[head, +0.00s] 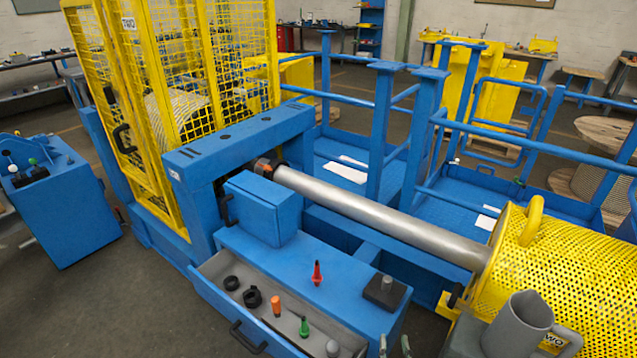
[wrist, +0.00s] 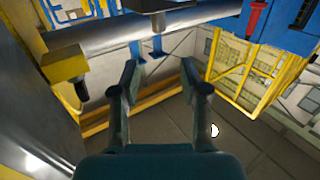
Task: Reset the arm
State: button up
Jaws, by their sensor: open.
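My gripper (wrist: 160,78) shows in the wrist view with its two dark fingers spread apart. Nothing is between the fingers. The floor and blue and yellow structures show beyond them. A grey metal shaft (wrist: 110,38) crosses behind the fingertips in that view; I cannot tell the distance between them.
A long steel shaft (head: 380,215) runs to the drum guard. An open drawer (head: 215,285) holds black rings and coloured-handled tools. A red tool (head: 317,273) stands on the blue bench (head: 345,290). Blue railings (head: 385,130) and a yellow mesh cage (head: 130,100) stand behind.

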jog(key=s+r+g, duration=0.2)
jog(key=s, duration=2.3)
jog(key=s+r+g+y, duration=0.1)
jog(key=s+r, duration=1.1)
jog(key=s, duration=0.4)
jog(key=shift+s+a+r+n, duration=0.35)
jog(key=shift+s+a+n, duration=0.05)
